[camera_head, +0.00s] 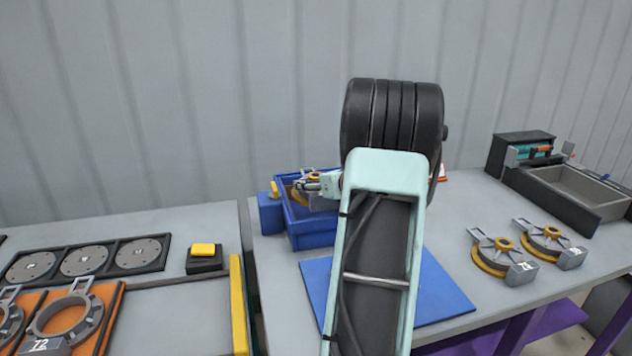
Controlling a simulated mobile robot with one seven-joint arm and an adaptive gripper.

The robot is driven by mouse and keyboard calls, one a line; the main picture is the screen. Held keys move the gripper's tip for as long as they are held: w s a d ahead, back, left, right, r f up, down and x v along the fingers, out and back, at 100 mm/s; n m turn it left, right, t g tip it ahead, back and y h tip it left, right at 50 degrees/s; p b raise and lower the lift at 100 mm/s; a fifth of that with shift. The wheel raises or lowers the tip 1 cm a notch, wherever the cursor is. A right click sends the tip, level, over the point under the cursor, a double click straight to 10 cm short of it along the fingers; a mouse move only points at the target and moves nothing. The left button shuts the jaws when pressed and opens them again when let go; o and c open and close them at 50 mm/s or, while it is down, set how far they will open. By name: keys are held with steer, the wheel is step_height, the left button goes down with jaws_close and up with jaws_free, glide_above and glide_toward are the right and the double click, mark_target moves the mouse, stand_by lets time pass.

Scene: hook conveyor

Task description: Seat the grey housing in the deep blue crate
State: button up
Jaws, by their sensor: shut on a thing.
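The deep blue crate (313,241) stands on the table left of my arm, at the edge of a flat blue mat. A grey housing with a yellow-orange ring (299,194) shows inside the crate's opening, near its back left. My gripper (316,183) reaches over the crate from the right and is shut on the grey housing. The fingertips are small, and my arm hides the crate's right side. I cannot tell whether the housing touches the crate floor.
The blue mat (442,292) lies under my arm. Two more grey housings with yellow rings (500,255) (550,243) sit to the right. A dark-framed grey bin (580,190) is at the far right. The left table holds a yellow button box (204,258) and an orange tray (101,334).

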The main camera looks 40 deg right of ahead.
steer(key=shift+f+b, duration=2.1)
steer(key=shift+b, duration=0.05)
steer(key=shift+r, duration=0.15)
stand_by(0.5)
steer(key=shift+r+p, duration=2.3)
steer(key=shift+r, duration=0.55)
steer(key=shift+p, duration=0.65)
steer(key=shift+f, duration=0.3)
steer(key=shift+f+b, duration=1.15)
steer(key=shift+b, duration=0.3)
